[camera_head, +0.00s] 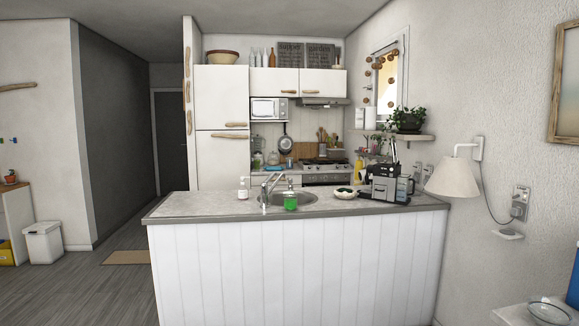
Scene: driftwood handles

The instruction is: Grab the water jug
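I cannot pick out a water jug for certain. A greyish, see-through container (404,188) stands against the right side of the black and silver coffee machine (383,184), at the right end of the counter. It may be a jug or the machine's tank. A blue object (573,290) is cut off by the right edge of the picture, and its kind cannot be told. My gripper is not in view.
A white panelled counter (290,270) crosses the middle, with a sink, tap, green bottle (290,201) and white soap bottle (243,188). A wall lamp (453,178) hangs at the right. Grey floor (105,295) is clear at the left.

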